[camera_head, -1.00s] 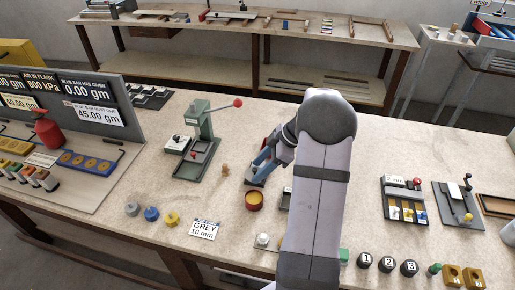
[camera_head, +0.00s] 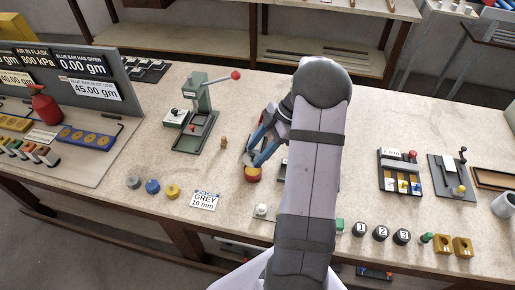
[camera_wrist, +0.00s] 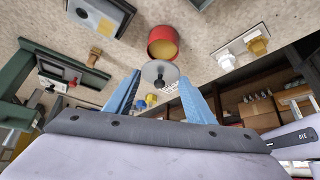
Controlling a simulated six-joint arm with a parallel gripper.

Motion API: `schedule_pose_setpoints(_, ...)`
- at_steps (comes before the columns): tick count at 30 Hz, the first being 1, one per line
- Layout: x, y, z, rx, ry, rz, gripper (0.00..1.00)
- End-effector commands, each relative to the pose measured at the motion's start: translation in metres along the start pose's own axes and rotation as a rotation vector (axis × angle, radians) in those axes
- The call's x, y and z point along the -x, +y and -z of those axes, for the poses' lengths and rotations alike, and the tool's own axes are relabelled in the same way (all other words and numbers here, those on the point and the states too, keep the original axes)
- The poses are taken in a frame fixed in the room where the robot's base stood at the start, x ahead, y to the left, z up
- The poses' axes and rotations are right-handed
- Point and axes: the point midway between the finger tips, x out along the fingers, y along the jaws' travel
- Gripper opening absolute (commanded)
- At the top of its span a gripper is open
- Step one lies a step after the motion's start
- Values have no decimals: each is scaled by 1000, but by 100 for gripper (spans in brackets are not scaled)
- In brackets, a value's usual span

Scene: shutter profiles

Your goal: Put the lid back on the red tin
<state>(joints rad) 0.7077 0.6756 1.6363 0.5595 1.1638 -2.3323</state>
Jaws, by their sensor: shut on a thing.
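The red tin (camera_head: 252,175) stands upright on the bench, with a yellow-orange inside showing at its open top. In the wrist view the tin (camera_wrist: 162,43) is just beyond my fingertips. The lid (camera_wrist: 160,74), a round grey disc with a dark knob, is held between the two blue fingers of my gripper (camera_wrist: 160,80). The lid is at the near side of the tin and appears apart from its rim. In the head view my gripper (camera_head: 259,157) is just behind the tin; the lid cannot be made out clearly there.
A green lever press (camera_head: 200,115) and a small wooden peg (camera_head: 224,142) stand left of the tin. A "GREY 10 mm" card (camera_head: 205,201) lies to its front left, near several coloured pieces. My arm covers the bench right of the tin.

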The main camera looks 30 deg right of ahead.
Motion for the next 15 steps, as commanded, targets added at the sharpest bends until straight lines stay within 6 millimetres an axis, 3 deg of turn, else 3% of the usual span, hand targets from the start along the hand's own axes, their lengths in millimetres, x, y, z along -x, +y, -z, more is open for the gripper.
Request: schedule_pose_setpoints(15, -36, 0, -23, -2, 0, 0, 28)
